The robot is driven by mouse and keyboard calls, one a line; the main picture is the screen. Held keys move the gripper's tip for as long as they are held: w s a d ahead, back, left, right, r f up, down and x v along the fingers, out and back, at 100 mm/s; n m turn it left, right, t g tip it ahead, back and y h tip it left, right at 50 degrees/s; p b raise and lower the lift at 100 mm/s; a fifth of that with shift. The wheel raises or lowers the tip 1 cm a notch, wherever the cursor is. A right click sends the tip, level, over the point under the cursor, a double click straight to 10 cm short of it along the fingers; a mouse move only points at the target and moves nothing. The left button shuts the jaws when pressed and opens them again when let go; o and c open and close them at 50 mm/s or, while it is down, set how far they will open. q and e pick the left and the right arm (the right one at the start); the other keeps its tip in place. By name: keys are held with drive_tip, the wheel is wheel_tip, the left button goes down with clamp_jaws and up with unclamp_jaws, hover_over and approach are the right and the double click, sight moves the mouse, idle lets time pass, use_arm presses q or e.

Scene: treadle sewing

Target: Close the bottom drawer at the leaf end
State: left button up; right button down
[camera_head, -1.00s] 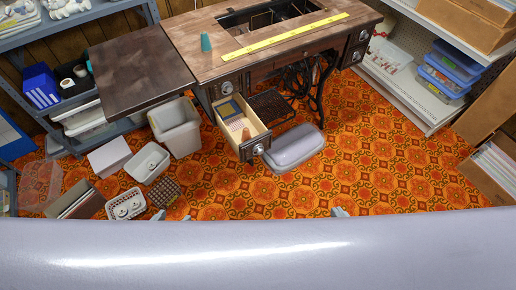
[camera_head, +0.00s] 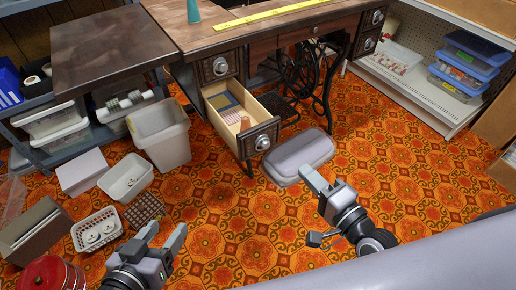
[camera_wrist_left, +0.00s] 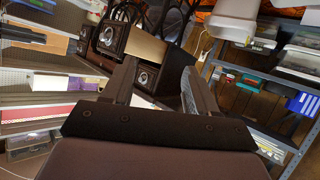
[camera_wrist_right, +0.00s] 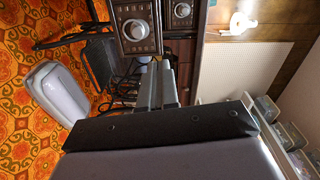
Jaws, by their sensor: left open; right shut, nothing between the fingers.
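The bottom drawer (camera_head: 259,138) at the leaf end stands pulled out of the sewing cabinet, with a pale wooden box and a dark front with a round knob. It holds a blue-and-yellow item and other small things. The closed drawer (camera_head: 218,67) sits above it. The leaf (camera_head: 110,50) is at the left. My left gripper (camera_head: 163,236) is open and empty, in front and left of the drawer, apart from it. The drawer front also shows in the left wrist view (camera_wrist_left: 111,38). My right gripper (camera_head: 316,180) is shut and empty, right of the drawer by the grey cover.
A grey rounded cover (camera_head: 299,157) lies on the floor right of the drawer. A pale bin (camera_head: 161,134) stands left of it. White trays (camera_head: 126,177), a brown grid (camera_head: 144,209) and a red pot (camera_head: 50,274) are at the left. Patterned floor before the drawer is clear.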

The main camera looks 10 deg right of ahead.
drive_tip(key=f, duration=0.1)
drive_tip(key=m+b, duration=0.1)
drive_tip(key=b, duration=0.3)
approach(263, 128)
drive_tip(key=x, duration=0.5)
drive_tip(key=shift+w+f, duration=0.15)
drive_tip(key=shift+w+a, duration=0.2)
drive_tip(key=shift+w, duration=0.35)
use_arm(q)
drive_tip(key=d+h, duration=0.1)
drive_tip(key=d+f, duration=0.1)
drive_tip(key=shift+w+d+f+h, duration=0.3)
drive_tip(key=shift+w+h, duration=0.1)
use_arm(e)
drive_tip(key=shift+w, duration=0.15)
use_arm(q)
drive_tip(key=shift+r, duration=0.15)
